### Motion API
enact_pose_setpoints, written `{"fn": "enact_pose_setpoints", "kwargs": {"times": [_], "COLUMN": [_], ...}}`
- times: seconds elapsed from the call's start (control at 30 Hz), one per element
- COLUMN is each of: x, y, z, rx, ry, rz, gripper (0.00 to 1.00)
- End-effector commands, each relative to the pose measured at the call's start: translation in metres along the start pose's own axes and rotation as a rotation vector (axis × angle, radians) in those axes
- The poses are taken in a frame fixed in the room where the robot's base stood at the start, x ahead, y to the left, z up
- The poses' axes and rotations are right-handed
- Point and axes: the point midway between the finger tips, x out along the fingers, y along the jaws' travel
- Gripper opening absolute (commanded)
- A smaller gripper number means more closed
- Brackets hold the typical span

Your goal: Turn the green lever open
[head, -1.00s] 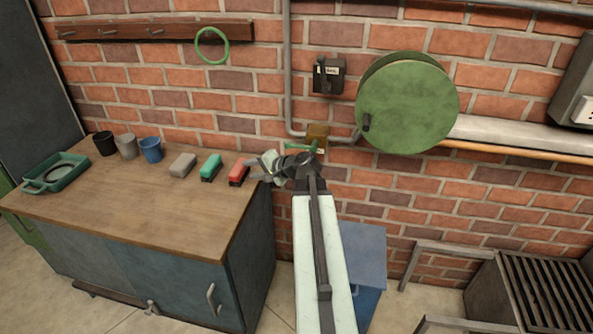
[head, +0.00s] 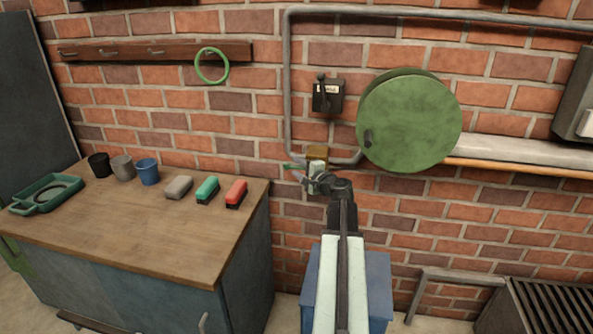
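The green lever (head: 290,167) is a thin bar at a brass valve (head: 317,152) on the grey wall pipe. Its left end sticks out to the left of the valve. My gripper (head: 312,180) is just below and in front of the valve, over the lever's right part. The fingers are small and overlap the valve in this view. I cannot tell whether they touch the lever or how far apart they are.
A round green disc (head: 410,122) hangs on the wall right of the valve, with a dark switch box (head: 327,95) above. A workbench (head: 140,230) with cups and blocks stands at left. A blue box (head: 378,285) is below my arm.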

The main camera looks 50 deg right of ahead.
Motion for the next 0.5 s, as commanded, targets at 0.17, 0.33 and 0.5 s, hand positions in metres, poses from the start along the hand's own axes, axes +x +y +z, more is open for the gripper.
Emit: {"fn": "enact_pose_setpoints", "kwargs": {"times": [0.17,0.33,0.5], "x": [0.0051,0.0049,0.0049], "y": [0.0000,0.0001,0.0001], "z": [0.0009,0.0011,0.0013], "rx": [-0.001,-0.001,-0.001], "ry": [0.000,-0.001,-0.001], "rz": [0.000,0.001,0.001], "gripper": [0.38,0.16,0.00]}}
